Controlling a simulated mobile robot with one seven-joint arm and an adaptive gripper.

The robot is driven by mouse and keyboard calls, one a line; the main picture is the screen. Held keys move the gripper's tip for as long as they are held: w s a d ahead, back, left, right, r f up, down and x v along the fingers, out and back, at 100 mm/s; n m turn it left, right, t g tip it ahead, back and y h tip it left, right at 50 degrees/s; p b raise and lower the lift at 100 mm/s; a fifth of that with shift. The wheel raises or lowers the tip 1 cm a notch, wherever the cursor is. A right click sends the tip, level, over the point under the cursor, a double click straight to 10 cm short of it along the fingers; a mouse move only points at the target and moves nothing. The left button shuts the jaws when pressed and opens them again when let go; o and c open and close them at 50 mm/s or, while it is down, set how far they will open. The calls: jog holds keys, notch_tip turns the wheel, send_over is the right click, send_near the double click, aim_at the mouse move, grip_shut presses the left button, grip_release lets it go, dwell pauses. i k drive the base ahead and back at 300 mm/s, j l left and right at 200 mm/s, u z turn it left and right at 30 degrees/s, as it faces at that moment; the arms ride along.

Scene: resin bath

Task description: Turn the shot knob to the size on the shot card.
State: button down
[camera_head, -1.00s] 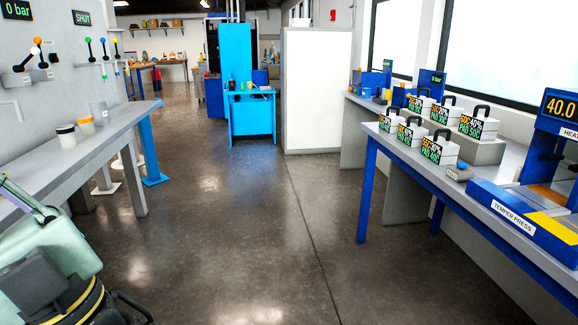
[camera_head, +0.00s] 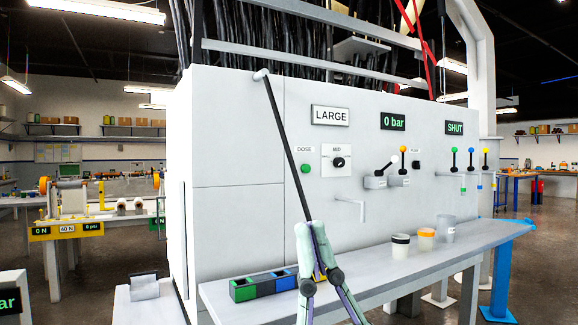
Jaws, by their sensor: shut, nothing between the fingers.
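The shot card (camera_head: 330,116) on the grey cabinet reads LARGE. Below it is the shot knob (camera_head: 338,162), a small black knob on a white plate. The label above the knob appears to read MID. My gripper (camera_head: 312,226) is at the bottom centre, pale green with dark joints. The green DOSE button (camera_head: 305,168) is left of the knob.
A long black rod (camera_head: 284,146) slants down the cabinet front towards my gripper. Levers (camera_head: 393,162) and a bent spout (camera_head: 360,206) stick out right of the knob. The bench holds a block with green and blue compartments (camera_head: 263,286) and cups (camera_head: 426,238).

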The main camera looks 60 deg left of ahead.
aim_at(338, 161)
jog(key=u, duration=1.65)
jog(key=i, duration=1.7)
